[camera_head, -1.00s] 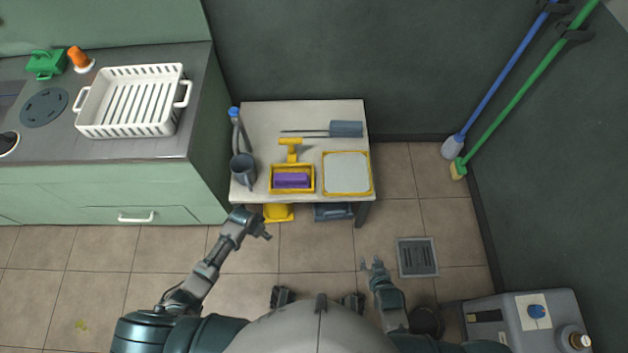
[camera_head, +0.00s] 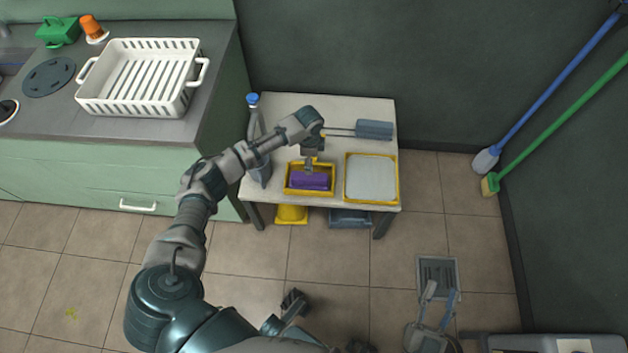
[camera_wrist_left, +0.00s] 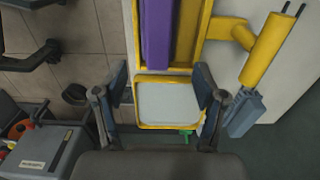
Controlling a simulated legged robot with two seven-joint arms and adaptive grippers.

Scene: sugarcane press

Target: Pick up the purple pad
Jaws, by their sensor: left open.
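The purple pad (camera_head: 310,181) lies in a yellow holder (camera_head: 309,193) on the small white table (camera_head: 225,190). It also shows at the top of the left wrist view (camera_wrist_left: 157,35). My left gripper (camera_head: 309,167) is over the holder, at the pad's far side, and partly covers it. In the left wrist view the fingers of my left gripper (camera_wrist_left: 162,92) are apart with nothing held, and the pad is beyond the fingertips. I cannot tell in the head view whether they touch the pad. My right gripper (camera_head: 440,293) is low, over the floor, with fingers apart and empty.
A yellow-framed tray with a grey sheet (camera_head: 371,178) stands right of the holder. A grey-handled tool (camera_head: 374,129) lies behind. A counter with a white basket (camera_head: 140,105) stands left.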

